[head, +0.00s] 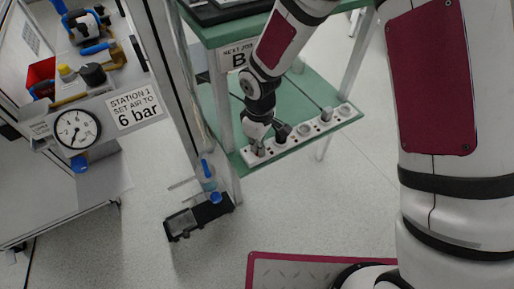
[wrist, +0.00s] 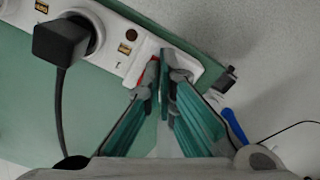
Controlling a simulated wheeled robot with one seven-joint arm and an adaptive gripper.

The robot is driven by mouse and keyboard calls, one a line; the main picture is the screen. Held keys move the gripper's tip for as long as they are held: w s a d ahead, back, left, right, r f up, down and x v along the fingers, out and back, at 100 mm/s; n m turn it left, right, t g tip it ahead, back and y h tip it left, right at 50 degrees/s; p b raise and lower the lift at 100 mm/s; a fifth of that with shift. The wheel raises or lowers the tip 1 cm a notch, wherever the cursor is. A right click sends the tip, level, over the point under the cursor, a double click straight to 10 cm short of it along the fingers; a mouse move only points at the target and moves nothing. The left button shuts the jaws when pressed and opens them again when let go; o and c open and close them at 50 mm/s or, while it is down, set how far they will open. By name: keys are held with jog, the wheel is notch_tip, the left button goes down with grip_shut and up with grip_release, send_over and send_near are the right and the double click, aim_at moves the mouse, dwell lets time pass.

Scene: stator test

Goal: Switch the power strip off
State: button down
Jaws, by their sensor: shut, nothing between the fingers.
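The white power strip (head: 311,130) lies along the front edge of the green shelf (head: 216,104) in the head view. In the wrist view its end (wrist: 196,67) is under my fingertips. My gripper (head: 255,148) is at the strip's near-left end, pointing down; in the wrist view the gripper (wrist: 164,72) has its fingers shut and empty. A red switch (wrist: 150,72) shows beside the left fingertip, mostly hidden by the fingers. I cannot tell whether the fingers touch it or how it is set. A black plug (wrist: 58,40) sits in a socket.
A cord (wrist: 61,105) hangs from the plug across the shelf. A blue-handled fitting (head: 207,169) stands by the left post. A black device (head: 198,216) lies on the floor. A pressure gauge (head: 76,130) is at left. The floor right of the shelf is clear.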

jog(key=shift+r+p, duration=2.85)
jog(key=shift+r, duration=0.65)
